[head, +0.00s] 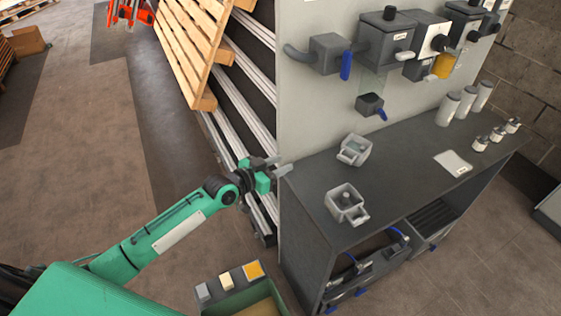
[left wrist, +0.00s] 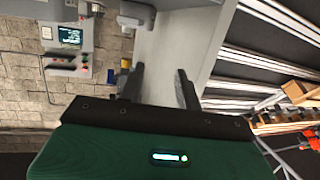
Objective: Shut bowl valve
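On the grey upright panel, a grey block with a hanging blue lever (head: 346,66) sits at the end of a bent pipe. Lower down, a smaller dark block (head: 369,103) carries a short blue lever (head: 381,114) pointing down to the right. A yellow bowl (head: 443,65) hangs under a grey unit to the right. I cannot tell which lever is the bowl valve. My left gripper (head: 276,166) is open and empty, left of the panel's lower edge, apart from both levers. Its two spread fingers show in the left wrist view (left wrist: 160,88). My right gripper is out of view.
A dark bench (head: 410,165) below the panel holds two grey cups (head: 346,204), several cylinders and a white card (head: 453,164). Wooden pallets (head: 190,50) lean on rails behind my left gripper. A green bin (head: 240,298) stands at bottom centre. Open floor lies left.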

